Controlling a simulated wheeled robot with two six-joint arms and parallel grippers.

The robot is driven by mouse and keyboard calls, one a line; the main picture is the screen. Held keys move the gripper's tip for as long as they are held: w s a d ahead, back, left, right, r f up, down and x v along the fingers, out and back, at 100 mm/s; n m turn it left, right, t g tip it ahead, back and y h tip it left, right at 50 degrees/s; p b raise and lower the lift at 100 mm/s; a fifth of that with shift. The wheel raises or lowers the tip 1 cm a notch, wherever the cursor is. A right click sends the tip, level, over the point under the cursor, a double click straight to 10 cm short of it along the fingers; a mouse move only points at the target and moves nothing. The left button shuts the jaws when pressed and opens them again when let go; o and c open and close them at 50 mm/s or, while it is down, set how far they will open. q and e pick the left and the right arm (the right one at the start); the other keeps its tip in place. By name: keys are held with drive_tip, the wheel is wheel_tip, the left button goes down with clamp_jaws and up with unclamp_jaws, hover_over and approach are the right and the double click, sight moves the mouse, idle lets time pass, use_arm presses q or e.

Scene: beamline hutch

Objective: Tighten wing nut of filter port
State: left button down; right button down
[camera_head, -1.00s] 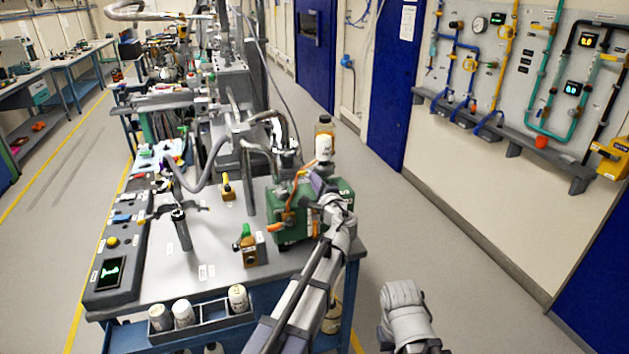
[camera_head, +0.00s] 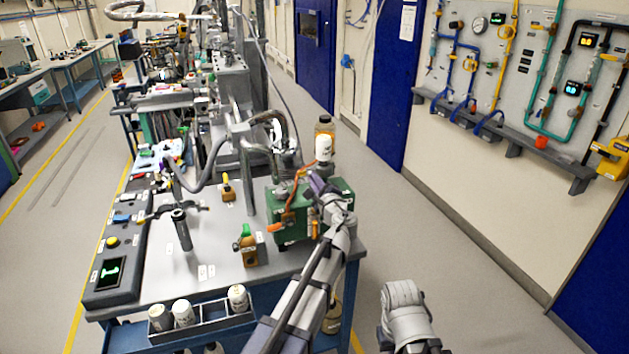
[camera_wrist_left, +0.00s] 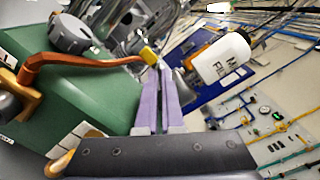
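My left gripper (camera_head: 318,182) is at the top of the green housing (camera_head: 345,190) on the bench. In the left wrist view its two purple fingers (camera_wrist_left: 160,72) lie close together, with only a thin gap between them. A copper-orange lever (camera_wrist_left: 85,60) with a yellow tip (camera_wrist_left: 149,54) ends right by the fingertips; I cannot tell whether they touch. A dark grey round knob (camera_wrist_left: 70,33) sits on the green housing, left of the fingers. I cannot make out a wing nut; the fingertip area is small and cluttered. My right gripper is not in view; only part of that arm shows.
A white-labelled bottle (camera_head: 324,146) stands close behind my left gripper; it also shows in the left wrist view (camera_wrist_left: 225,58). A brass valve with a green knob (camera_head: 247,245), a grey post (camera_head: 181,230) and hoses crowd the bench. Open floor lies to the right.

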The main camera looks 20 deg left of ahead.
use_arm(q)
drive_tip(key=shift+s+f, duration=0.1)
drive_tip(key=c, duration=1.3)
unclamp_jaws()
drive_tip(key=v, duration=0.7)
drive_tip(key=shift+s+d, duration=0.25)
drive_tip(key=shift+s, duration=0.1)
